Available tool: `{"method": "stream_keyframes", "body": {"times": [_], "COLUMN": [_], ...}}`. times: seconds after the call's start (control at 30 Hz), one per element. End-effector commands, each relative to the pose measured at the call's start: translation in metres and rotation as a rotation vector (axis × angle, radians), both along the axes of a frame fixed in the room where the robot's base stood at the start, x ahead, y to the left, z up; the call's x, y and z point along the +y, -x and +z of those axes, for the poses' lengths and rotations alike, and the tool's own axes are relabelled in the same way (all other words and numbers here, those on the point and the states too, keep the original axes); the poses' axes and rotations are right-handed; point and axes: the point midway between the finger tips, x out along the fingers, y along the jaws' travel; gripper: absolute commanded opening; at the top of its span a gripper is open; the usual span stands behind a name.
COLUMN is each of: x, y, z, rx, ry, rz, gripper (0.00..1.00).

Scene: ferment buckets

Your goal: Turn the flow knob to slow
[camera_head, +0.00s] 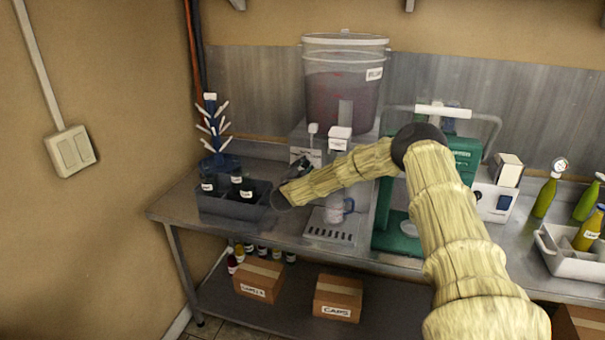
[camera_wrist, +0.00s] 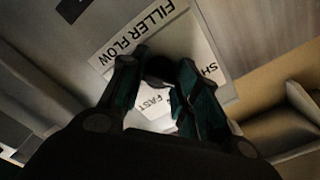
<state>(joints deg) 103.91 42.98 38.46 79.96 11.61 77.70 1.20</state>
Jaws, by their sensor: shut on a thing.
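The flow knob (camera_wrist: 158,70) is a small dark round piece on a pale panel, seen upside down in the wrist view. Above it is the label FILLER FLOW (camera_wrist: 140,34). The word FAST (camera_wrist: 152,104) shows between my fingers, and a partly covered label starting with SH (camera_wrist: 210,70) is at the right. My gripper (camera_wrist: 162,66) has its two dark green fingers on either side of the knob, shut on it. In the head view my gripper (camera_head: 304,168) is at the filler's front panel; the knob is hidden there. I cannot see which setting the knob points to.
A large bucket of dark red liquid (camera_head: 345,95) stands above the filler. A dark crate with bottles (camera_head: 232,208) is left of my gripper. A green machine (camera_head: 398,232) stands right of the filler, behind my arm. A grey bottle tray (camera_head: 570,257) is far right.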

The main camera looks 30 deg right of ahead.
Motion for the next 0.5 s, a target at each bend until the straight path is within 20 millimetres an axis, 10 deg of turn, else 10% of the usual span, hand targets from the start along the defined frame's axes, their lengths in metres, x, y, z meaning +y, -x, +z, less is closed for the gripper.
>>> {"method": "stream_keyframes", "body": {"times": [0.5], "x": [-0.0002], "y": [0.0004], "z": [-0.0087], "rx": [-0.257], "ry": [-0.220], "rz": [-0.001], "gripper": [0.08]}}
